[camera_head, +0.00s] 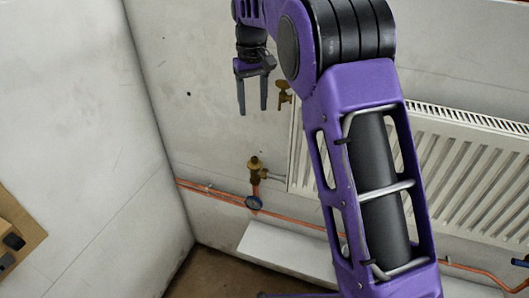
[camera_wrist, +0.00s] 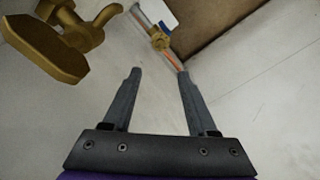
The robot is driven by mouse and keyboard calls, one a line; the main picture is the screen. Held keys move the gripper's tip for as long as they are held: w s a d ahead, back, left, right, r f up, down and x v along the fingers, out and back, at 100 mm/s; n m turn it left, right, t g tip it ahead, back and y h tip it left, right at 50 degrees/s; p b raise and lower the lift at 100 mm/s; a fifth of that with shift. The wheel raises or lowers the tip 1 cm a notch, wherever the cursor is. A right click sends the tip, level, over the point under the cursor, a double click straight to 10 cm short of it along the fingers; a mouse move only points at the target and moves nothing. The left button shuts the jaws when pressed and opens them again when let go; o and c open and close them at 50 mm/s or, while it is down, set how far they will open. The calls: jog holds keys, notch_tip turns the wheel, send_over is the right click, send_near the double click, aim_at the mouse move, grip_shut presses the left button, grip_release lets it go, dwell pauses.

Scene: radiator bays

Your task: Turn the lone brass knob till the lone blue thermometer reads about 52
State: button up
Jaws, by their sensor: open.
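A brass knob (camera_head: 254,163) sits on a brass valve at the radiator's lower left in the head view. It appears small and far off in the wrist view (camera_wrist: 160,41). A round blue-rimmed thermometer (camera_head: 253,202) is on the copper pipe just below it; its reading is too small to tell. My gripper (camera_head: 253,105) is open and empty, fingers pointing down, above the knob and apart from it. It also shows in the wrist view (camera_wrist: 159,76), with nothing between the fingers.
A brass tap-like fitting (camera_head: 284,92) is close to the right of my gripper; it looms large in the wrist view (camera_wrist: 60,45). A white radiator (camera_head: 465,165) fills the right, partly behind my arm. Copper pipes (camera_head: 215,193) run low along the wall above a white ledge (camera_head: 285,248).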

aim_at(254, 158)
notch_tip(254, 158, down, 18)
jog(key=shift+r+b, duration=0.25)
jog(key=shift+b, duration=0.85)
grip_shut()
